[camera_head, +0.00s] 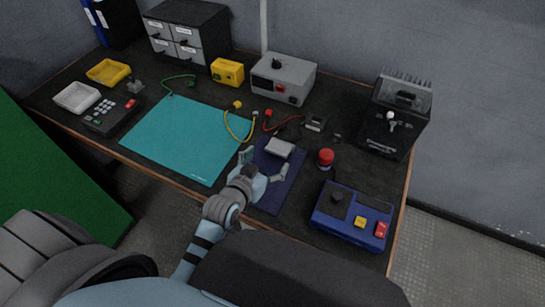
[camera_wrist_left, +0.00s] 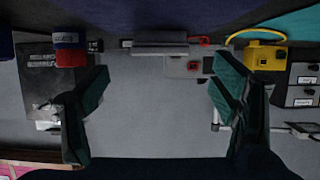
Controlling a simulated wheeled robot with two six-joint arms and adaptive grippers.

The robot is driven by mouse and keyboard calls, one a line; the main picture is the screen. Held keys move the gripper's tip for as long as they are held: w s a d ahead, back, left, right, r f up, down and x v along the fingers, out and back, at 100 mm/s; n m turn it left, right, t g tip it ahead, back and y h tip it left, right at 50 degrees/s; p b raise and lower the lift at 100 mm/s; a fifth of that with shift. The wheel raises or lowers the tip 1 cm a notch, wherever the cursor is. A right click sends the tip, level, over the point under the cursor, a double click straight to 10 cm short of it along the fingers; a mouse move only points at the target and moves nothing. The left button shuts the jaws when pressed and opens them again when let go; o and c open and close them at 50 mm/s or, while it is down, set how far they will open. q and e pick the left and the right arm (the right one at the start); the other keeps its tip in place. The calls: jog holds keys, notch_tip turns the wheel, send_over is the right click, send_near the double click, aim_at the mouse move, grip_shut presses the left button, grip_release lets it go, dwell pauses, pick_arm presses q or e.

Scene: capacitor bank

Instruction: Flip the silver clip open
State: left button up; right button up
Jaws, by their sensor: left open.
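The silver clip (camera_head: 280,147) appears to be the small grey, flat-topped piece at the far end of the dark blue mat (camera_head: 265,196). In the left wrist view, which is upside down, a grey bar-like piece (camera_wrist_left: 160,47) that looks like the same clip lies between the fingers in the picture and beyond them. I cannot tell whether its flap is shut. My left gripper (camera_head: 265,164) is open and empty, low over the mat on the near side of the clip, apparently apart from it. Its spread fingers also show in the left wrist view (camera_wrist_left: 160,95). My right gripper does not show.
A red-topped button (camera_head: 326,158) stands right of the mat, with a blue control box (camera_head: 350,215) nearer. Red and yellow cables (camera_head: 240,135) lie behind and left of the clip. A grey power box (camera_head: 282,78) stands behind. The teal mat (camera_head: 185,140) is clear.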

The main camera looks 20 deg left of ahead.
aim_at(276, 150)
pick_arm(q)
jog(key=b+x, duration=0.1)
jog(key=x, duration=0.3)
jog(key=shift+w+f, duration=0.15)
jog(key=shift+w, duration=0.1)
jog(key=c, duration=1.2)
jog(key=shift+o, duration=0.2)
jog(key=shift+p, duration=0.6)
jog(key=r+g+p, duration=0.1)
jog(key=p, duration=0.3)
jog(key=w+r+g+p, duration=0.1)
jog(key=g+p, duration=0.1)
jog(key=p, duration=0.2)
jog(key=r+g+p, duration=0.1)
jog(key=g+p, duration=0.1)
jog(key=p, duration=0.3)
jog(key=shift+w+r, duration=0.2)
jog(key=shift+w, duration=0.05)
jog(key=shift+w+g+y+p, duration=0.3)
jog(key=shift+w+g+p, duration=0.1)
jog(key=shift+g+p, duration=0.6)
